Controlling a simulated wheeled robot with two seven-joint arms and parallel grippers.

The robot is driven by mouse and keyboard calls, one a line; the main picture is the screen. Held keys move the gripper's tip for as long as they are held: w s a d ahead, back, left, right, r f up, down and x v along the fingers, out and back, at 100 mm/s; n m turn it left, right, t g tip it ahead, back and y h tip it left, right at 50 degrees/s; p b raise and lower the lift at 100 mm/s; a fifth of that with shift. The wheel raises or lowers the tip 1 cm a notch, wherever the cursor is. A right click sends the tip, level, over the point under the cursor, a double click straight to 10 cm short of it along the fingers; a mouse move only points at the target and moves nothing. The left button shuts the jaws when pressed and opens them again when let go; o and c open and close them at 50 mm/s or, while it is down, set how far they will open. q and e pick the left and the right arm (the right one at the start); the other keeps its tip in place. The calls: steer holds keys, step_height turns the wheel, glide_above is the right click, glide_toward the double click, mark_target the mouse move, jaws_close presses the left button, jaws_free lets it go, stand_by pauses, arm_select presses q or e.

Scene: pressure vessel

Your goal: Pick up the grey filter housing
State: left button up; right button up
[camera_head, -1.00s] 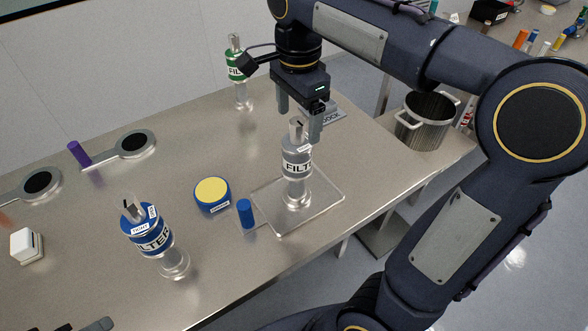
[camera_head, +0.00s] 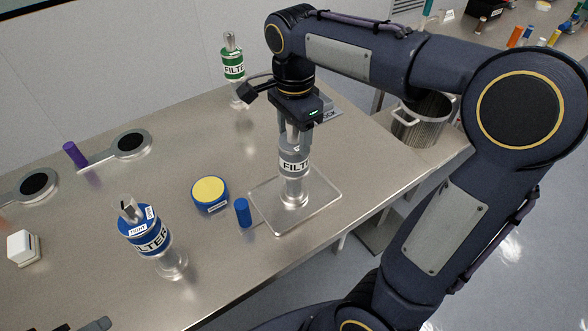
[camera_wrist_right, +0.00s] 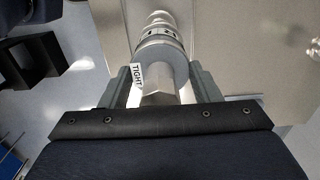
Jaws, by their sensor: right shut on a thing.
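The grey filter housing (camera_head: 294,168) stands upright on a clear square tray (camera_head: 326,200) near the table's front right edge. It has a grey band marked FILTER and a clear lower part. My right gripper (camera_head: 293,142) comes down from above and is shut on the top of the housing, which its fingers partly hide. In the right wrist view the housing (camera_wrist_right: 162,55) lies between the two fingers (camera_wrist_right: 160,85), with a tag reading TIGHT beside its top. My left gripper is not in view.
A blue filter housing (camera_head: 148,238) stands at the front left and a green one (camera_head: 232,68) at the back. A blue cylinder (camera_head: 242,212) and a yellow-topped blue puck (camera_head: 209,194) sit left of the tray. A steel pot (camera_head: 422,120) stands to the right.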

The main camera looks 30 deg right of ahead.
steer(key=c, duration=0.7)
jaws_close()
steer(key=shift+r, duration=0.15)
